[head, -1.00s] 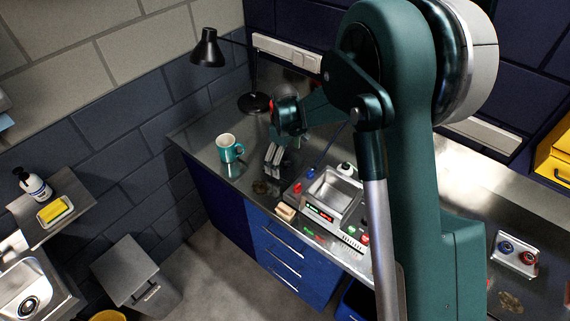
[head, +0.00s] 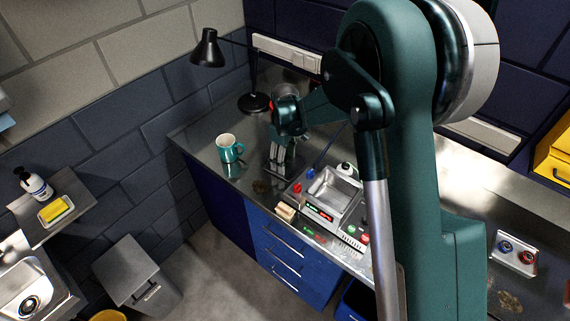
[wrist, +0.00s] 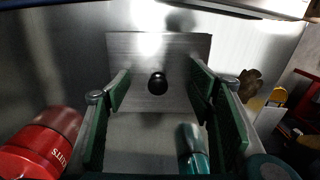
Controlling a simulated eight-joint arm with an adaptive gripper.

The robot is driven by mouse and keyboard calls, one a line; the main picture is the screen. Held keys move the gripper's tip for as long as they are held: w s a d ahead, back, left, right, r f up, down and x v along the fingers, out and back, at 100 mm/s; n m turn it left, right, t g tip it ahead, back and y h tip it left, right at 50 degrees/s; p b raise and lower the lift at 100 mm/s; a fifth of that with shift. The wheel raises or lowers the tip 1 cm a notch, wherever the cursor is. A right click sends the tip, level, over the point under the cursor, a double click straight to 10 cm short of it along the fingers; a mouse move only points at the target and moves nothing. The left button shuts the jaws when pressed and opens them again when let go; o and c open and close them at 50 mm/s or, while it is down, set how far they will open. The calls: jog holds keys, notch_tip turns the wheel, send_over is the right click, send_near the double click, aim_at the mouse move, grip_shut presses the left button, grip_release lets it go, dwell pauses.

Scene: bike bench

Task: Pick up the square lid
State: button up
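The square lid (wrist: 140,60) is a flat brushed-metal plate with a round black knob (wrist: 157,83) at its middle in the wrist view. My gripper (wrist: 160,90) is open there, its green fingers apart on either side of the knob. No contact with the lid shows. In the head view my gripper (head: 281,155) is low over the far left part of the bench, between the teal mug and the metal-trayed device; the lid cannot be made out clearly there.
The teal mug (head: 229,149) stands left of my gripper; the black lamp (head: 255,103) stands behind. The metal-trayed device (head: 330,193) is to the right. In the wrist view a red cylinder (wrist: 40,143) with white lettering is lower left and a teal cylinder (wrist: 191,148) lower middle.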

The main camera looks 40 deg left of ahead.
jog(key=shift+d+f, duration=0.1)
jog(key=shift+f, duration=0.2)
jog(key=shift+c, duration=0.9)
jog(key=shift+w, duration=0.1)
jog(key=shift+r, duration=0.25)
jog(key=shift+c, duration=0.9)
jog(key=shift+w+r, duration=0.1)
jog(key=shift+r, duration=0.1)
grip_shut()
notch_tip(320, 180, up, 9)
jog(key=shift+r, duration=0.1)
